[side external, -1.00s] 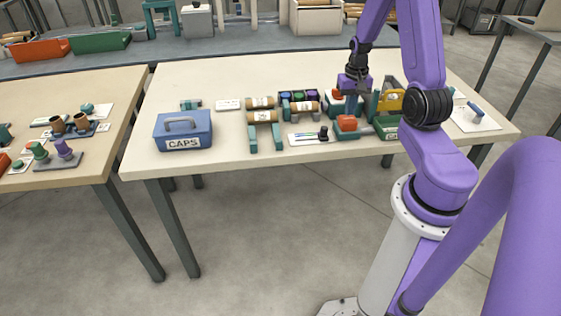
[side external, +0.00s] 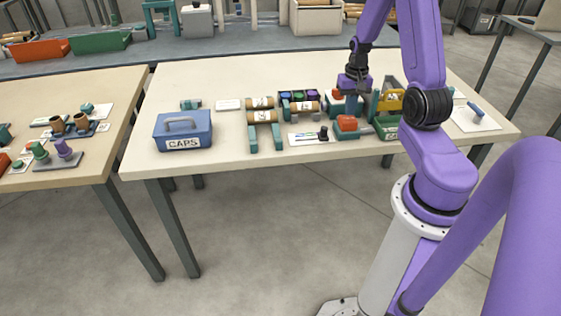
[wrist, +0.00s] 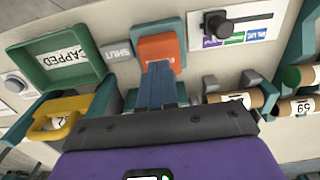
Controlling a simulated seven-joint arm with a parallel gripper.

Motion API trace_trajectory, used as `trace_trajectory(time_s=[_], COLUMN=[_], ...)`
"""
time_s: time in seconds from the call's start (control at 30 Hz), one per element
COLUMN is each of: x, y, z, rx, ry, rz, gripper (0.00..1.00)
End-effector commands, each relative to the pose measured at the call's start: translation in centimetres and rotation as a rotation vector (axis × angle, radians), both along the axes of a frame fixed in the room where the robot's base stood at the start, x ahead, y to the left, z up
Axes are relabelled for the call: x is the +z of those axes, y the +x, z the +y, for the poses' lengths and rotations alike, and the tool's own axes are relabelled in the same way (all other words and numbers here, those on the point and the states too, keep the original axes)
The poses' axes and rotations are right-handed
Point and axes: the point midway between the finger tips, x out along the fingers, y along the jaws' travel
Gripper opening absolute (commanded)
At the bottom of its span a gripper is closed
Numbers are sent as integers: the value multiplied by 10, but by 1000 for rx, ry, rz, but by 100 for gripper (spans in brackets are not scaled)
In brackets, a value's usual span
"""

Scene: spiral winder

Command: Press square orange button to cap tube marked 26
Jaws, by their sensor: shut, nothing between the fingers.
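The orange button (wrist: 158,48) sits in a teal housing in the wrist view. In the side view the orange block (side external: 348,122) is near the table's front edge. My gripper (wrist: 158,68) is shut and empty, its fingertips overlapping the button's lower edge in the picture; I cannot tell if they touch. In the side view my gripper (side external: 350,90) is above and behind the block. One brown tube (wrist: 238,98) lies in a holder, its label partly hidden. Another tube (wrist: 300,106) has a label resembling 69. I cannot read 26 on any tube.
A green CAPPED bin (wrist: 68,57) and a yellow part (wrist: 58,120) are left of the button. A card with a black knob (wrist: 222,24) is to its right.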

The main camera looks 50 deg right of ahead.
Motion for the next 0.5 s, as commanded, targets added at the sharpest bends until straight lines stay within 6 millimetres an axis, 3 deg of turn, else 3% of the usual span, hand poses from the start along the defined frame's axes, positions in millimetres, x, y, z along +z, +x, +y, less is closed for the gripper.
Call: trace_trajectory(time_s=[0.5], x=[-5], y=[0], z=[0], rx=[0], ry=[1], rz=[1], gripper=[0])
